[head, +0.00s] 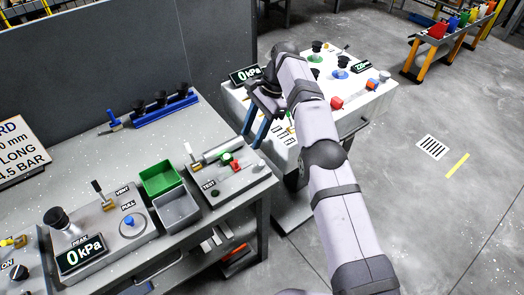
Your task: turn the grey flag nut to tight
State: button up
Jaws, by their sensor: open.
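My gripper (251,139) is open, with two blue fingers pointing down between the grey workbench and the white-topped station (368,106). I see nothing held between the fingers. I cannot pick out the grey flag nut for certain in the head view. My arm crosses the white-topped station and hides part of its top. A test block (232,178) with a grey cylinder, a red part and a small lever stands on the workbench, just left of and below the fingertips in the picture.
The workbench (75,160) also carries a green bin (161,177), a grey bin (177,209), a blue rack (165,108) and a gauge panel reading 0 kPa (83,254). A second 0 kPa display (246,75) stands by my gripper.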

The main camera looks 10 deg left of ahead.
notch_tip(320, 180, up, 2)
jog(key=s+a, duration=0.2)
jog(key=t+h, duration=0.2)
jog(key=h, duration=0.2)
send_over(261, 162)
jog(key=shift+m, duration=0.3)
jog(key=f, duration=0.7)
jog(key=shift+s+d+b, duration=0.1)
jog(key=shift+s+b, duration=0.1)
jog(key=shift+b, duration=0.2)
jog(key=shift+w, duration=0.2)
jog(key=shift+s+f+p, duration=0.1)
jog(key=shift+f+p, duration=1.2)
jog(key=shift+f, duration=2.35)
jog(key=c, duration=1)
